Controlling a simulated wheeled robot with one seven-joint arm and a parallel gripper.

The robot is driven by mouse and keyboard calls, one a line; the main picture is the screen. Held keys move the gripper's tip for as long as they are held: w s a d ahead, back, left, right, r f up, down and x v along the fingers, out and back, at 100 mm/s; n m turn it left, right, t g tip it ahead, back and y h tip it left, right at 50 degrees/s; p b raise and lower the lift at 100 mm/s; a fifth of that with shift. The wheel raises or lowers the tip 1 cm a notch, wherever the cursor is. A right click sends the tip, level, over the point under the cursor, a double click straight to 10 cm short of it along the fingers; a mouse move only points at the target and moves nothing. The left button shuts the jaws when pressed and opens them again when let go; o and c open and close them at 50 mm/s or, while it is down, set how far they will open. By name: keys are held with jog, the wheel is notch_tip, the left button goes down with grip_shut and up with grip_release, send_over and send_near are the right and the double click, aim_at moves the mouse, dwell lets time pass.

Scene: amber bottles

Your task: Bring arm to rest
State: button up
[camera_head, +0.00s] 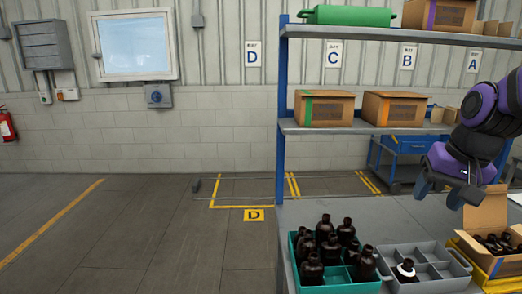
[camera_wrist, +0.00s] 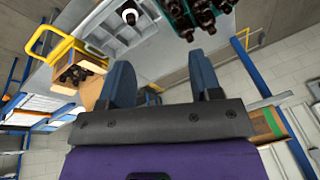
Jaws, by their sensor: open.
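My gripper (camera_head: 437,192) hangs above the right part of the workbench in the head view, at the end of my purple and black arm. Its two blue-grey fingers are apart with nothing between them, as the wrist view (camera_wrist: 162,82) also shows. A teal crate (camera_head: 298,272) holds several dark bottles (camera_head: 330,246). A grey divided tray (camera_head: 437,267) beside it holds one dark bottle with a white ring (camera_head: 405,271). An open cardboard box (camera_head: 484,217) at the right holds several dark bottles lying inside. My gripper touches none of these.
A blue-posted shelf (camera_head: 350,127) stands behind the bench with two cardboard boxes (camera_head: 325,108) on it. A green bin (camera_head: 348,15) sits on the top shelf. A blue cart (camera_head: 410,146) stands farther back. The bench surface (camera_head: 340,212) behind the crate is clear.

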jog(key=s+a+r+n+t, duration=0.1)
jog(key=s+r+n, duration=0.1)
jog(key=s, duration=0.4)
jog(key=s+a+r+n+t+h, duration=0.1)
jog(key=s+a+r, duration=0.1)
jog(key=s, duration=0.5)
jog(key=shift+s+a+r+n, duration=0.2)
jog(key=shift+r+n, duration=0.2)
jog(key=shift+r, duration=0.2)
